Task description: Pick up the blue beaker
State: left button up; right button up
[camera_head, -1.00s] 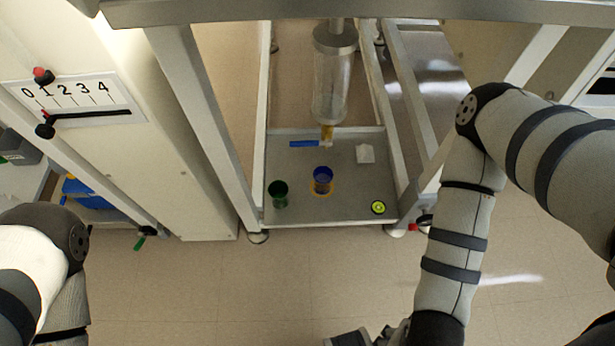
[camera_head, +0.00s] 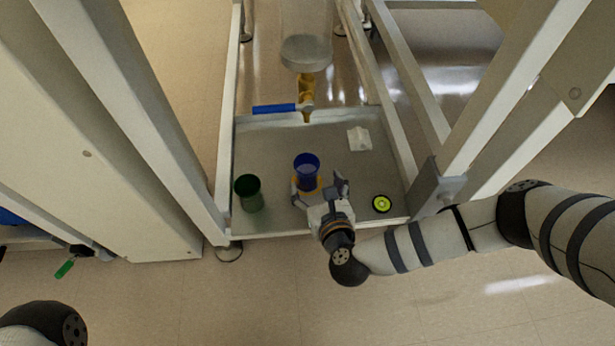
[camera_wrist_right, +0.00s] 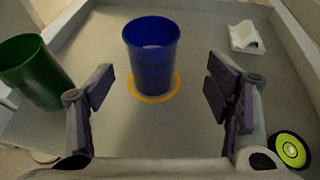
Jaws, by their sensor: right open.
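The blue beaker (camera_head: 307,166) stands upright on a yellow ring (camera_head: 319,184) on the grey tray (camera_head: 277,213). It also shows in the right wrist view (camera_wrist_right: 152,60), ahead of the fingers and centred between them. My right gripper (camera_head: 319,187) is open and empty at the near side of the beaker. In the right wrist view its two padded fingers (camera_wrist_right: 168,100) are spread wider than the beaker, and the beaker appears just beyond them. My left gripper is out of view; only part of my left arm shows at the lower left.
A green beaker (camera_head: 249,193) stands left of the blue one. A round yellow-green disc (camera_head: 381,203) lies at the right, and a crumpled white piece (camera_head: 359,138) behind it. A tap with a blue handle (camera_head: 274,109) hangs above the tray's back. Frame posts flank the tray.

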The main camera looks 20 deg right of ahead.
aim_at(310, 179)
jog(key=x, duration=0.2)
jog(key=b+x, duration=0.1)
jog(key=a+b+x, duration=0.1)
jog(key=x, duration=0.1)
jog(key=shift+w+f, duration=0.2)
jog(key=shift+w, duration=0.15)
jog(key=shift+w+d, duration=0.1)
jog(key=shift+w, duration=0.35)
jog(key=c, duration=1.1)
